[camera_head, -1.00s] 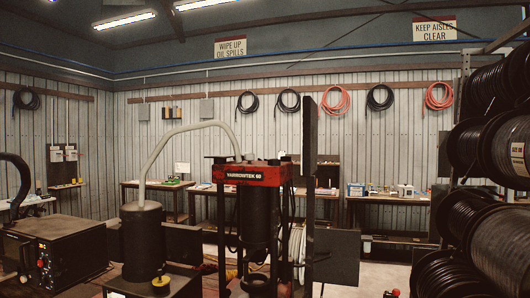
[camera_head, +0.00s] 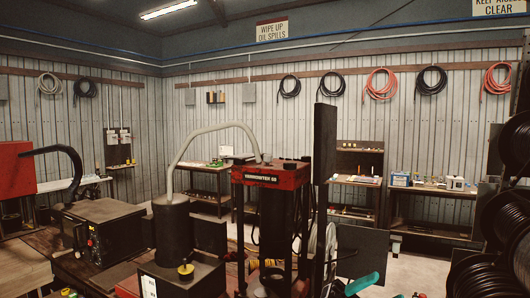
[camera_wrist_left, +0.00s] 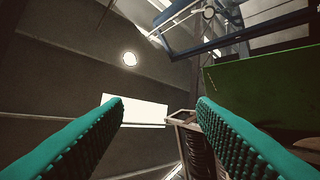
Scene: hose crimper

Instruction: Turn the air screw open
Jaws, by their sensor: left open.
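The black and red press (camera_head: 270,176) stands in the middle of the head view. To its left is a dark cylindrical tank (camera_head: 173,228) with a grey hose from its top to the press. A small yellow knob (camera_head: 186,270) sits on the box in front of the tank; I cannot tell whether it is the air screw. My left gripper (camera_wrist_left: 160,105) is open and empty in the left wrist view, its ridged teal fingers wide apart, with nothing touching them. A teal piece (camera_head: 363,284) shows low in the head view; I cannot tell what it belongs to.
A dark control box (camera_head: 100,212) sits left of the tank on the bench. A tall dark post (camera_head: 325,155) stands right of the press. Black hose reels (camera_head: 503,205) fill the right edge. Benches line the back wall. The left wrist view shows a green panel (camera_wrist_left: 262,92) close on the right.

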